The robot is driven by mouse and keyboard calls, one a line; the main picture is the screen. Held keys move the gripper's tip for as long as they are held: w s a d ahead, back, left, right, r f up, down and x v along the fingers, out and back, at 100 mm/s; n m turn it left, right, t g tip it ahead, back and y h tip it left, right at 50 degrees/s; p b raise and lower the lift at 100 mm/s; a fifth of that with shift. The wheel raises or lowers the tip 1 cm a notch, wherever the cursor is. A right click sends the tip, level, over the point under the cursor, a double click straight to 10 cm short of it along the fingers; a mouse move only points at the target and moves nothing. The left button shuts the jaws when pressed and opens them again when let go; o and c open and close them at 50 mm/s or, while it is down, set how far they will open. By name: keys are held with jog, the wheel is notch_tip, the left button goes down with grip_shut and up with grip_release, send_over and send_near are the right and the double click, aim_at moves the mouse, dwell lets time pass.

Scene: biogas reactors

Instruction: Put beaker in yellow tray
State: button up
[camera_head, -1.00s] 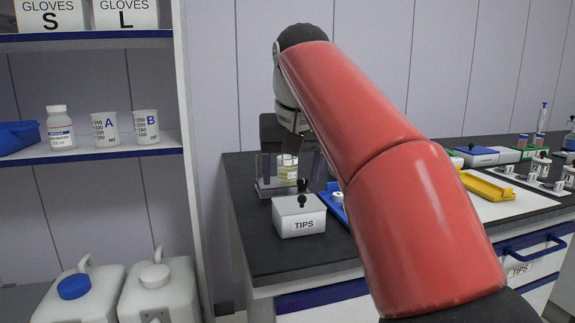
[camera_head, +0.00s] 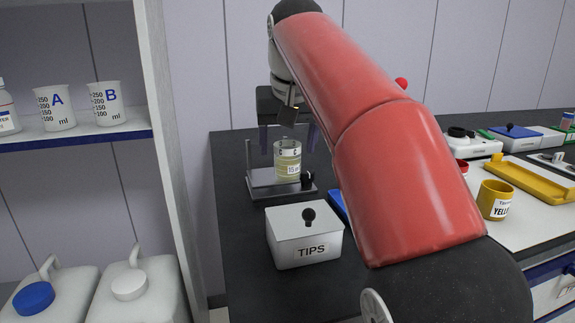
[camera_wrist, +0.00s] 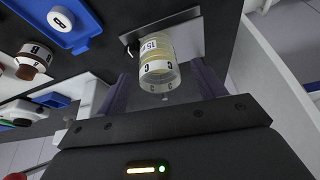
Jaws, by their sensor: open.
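A clear beaker (camera_head: 287,163) marked C, with pale yellow contents, stands upright on a grey metal plate (camera_head: 262,184) at the left of the black bench. It also shows in the wrist view (camera_wrist: 158,68). My gripper (camera_head: 289,135) is open, its purple fingers showing behind and above the beaker in the head view. In the wrist view the fingers (camera_wrist: 163,90) are spread to either side of the beaker's near end, with gaps, and hold nothing. The yellow tray (camera_head: 535,180) lies on the white surface at the right, beyond my red arm, and looks empty.
A white TIPS box (camera_head: 305,240) stands in front of the plate. A yellow mug (camera_head: 495,200) stands before the tray. Beakers A (camera_head: 55,108) and B (camera_head: 106,104) sit on the left shelf. A blue tray (camera_wrist: 75,30) and several small items show in the wrist view.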

aim_at(288, 156)
jog(key=b+x, duration=0.1)
jog(key=x, duration=0.3)
jog(key=shift+w+f, duration=0.25)
jog(key=c, duration=1.2)
jog(key=shift+r, duration=0.2)
notch_tip(288, 156, up, 6)
jog(key=p, duration=0.3)
jog(key=shift+f, duration=0.15)
jog(key=shift+d+r+b, duration=0.1)
jog(key=shift+r+b, duration=0.1)
jog(key=shift+b, duration=0.15)
jog(key=shift+r, duration=1.8)
